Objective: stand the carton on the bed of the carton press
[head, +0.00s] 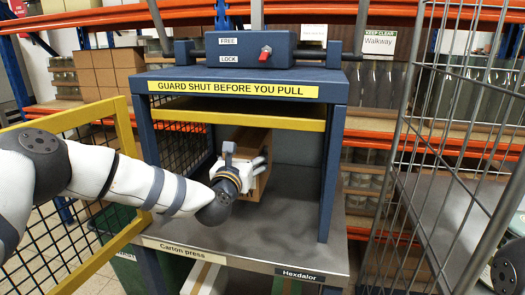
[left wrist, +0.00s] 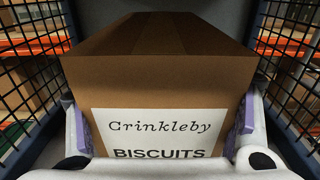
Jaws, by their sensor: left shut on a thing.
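The brown carton (head: 262,144) is inside the carton press, between its blue posts. In the left wrist view the carton (left wrist: 160,68) fills the middle, with a white "Crinkleby BISCUITS" label facing me. My left gripper (head: 250,165) is shut on the carton, with pale purple pads (left wrist: 243,126) against its two sides. The steel bed (head: 290,215) of the press lies beneath. The gripper hides much of the carton, and I cannot tell whether its base touches the bed. My right gripper is not in view.
The yellow-framed mesh guard (head: 118,165) stands open at the left, beside my arm. A blue crossbeam (head: 235,85) spans above the carton. A wire cage (head: 440,150) stands close on the right. The bed's front right is clear.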

